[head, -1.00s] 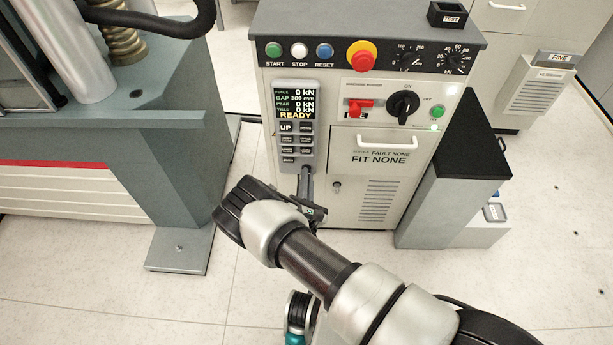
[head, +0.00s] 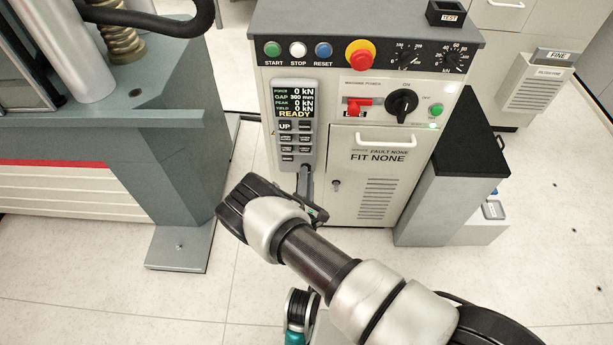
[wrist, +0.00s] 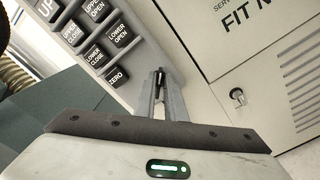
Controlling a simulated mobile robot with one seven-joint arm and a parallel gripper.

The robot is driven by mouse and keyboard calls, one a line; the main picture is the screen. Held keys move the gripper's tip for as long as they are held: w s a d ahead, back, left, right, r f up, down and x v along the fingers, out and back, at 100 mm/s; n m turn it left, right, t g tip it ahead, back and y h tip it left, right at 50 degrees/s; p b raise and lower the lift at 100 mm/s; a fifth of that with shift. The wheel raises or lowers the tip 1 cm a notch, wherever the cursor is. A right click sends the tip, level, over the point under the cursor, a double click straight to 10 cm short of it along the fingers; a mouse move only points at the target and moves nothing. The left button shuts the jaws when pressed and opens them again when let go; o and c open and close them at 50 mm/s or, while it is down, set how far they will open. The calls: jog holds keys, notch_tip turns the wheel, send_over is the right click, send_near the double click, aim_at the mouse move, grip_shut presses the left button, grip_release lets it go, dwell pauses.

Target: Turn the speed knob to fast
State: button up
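Two small black dials with printed scales sit at the top right of the control cabinet front: a left dial (head: 409,57) and a right dial (head: 455,60) whose scale reads kN. I cannot read which one is marked as speed. A larger black rotary knob (head: 401,103) sits below them, near the word ON. My gripper (head: 305,172) is low, in front of the cabinet and just below the keypad, well below all the knobs. In the wrist view its fingers (wrist: 160,78) are together with dark tips, and nothing is clearly held.
The keypad (wrist: 105,38) and display (head: 294,101) are on the cabinet's left side. A red switch (head: 359,106), red emergency button (head: 361,54) and door handle (head: 386,141) stand out from the front. The grey machine frame (head: 180,150) is at left; a grey block (head: 434,211) is at right.

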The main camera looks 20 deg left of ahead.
jog(key=shift+o, duration=1)
jog(key=p+v, duration=0.2)
jog(key=v, duration=1.5)
jog(key=shift+s, duration=0.25)
